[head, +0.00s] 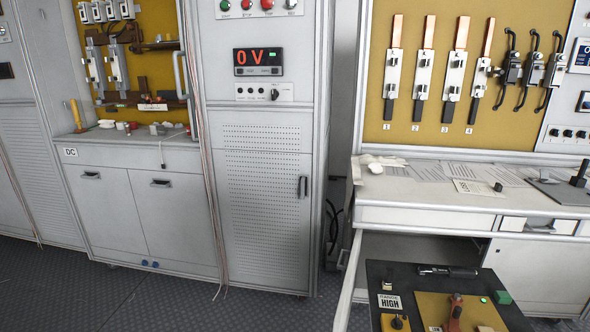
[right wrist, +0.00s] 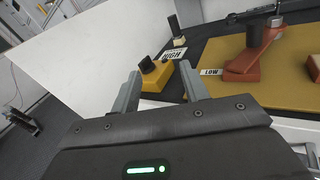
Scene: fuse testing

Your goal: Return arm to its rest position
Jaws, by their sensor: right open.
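My right gripper (right wrist: 161,70) shows in the right wrist view with its two grey fingers apart. Nothing is held between them. Beyond the fingertips is a black knob on a yellow base (right wrist: 150,75), beside a HIGH label (right wrist: 173,54). An orange lever (right wrist: 254,55) stands to the right by a LOW label. Neither gripper shows in the head view, and my left gripper is in no view.
A black-topped test unit (head: 405,275) with an orange lever (head: 455,312) and a green block (head: 502,297) is at the lower right. A grey cabinet (head: 262,175) reads 0 V. A worktable (head: 430,190) stands under a yellow board (head: 400,135). Floor (head: 120,300) at lower left is clear.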

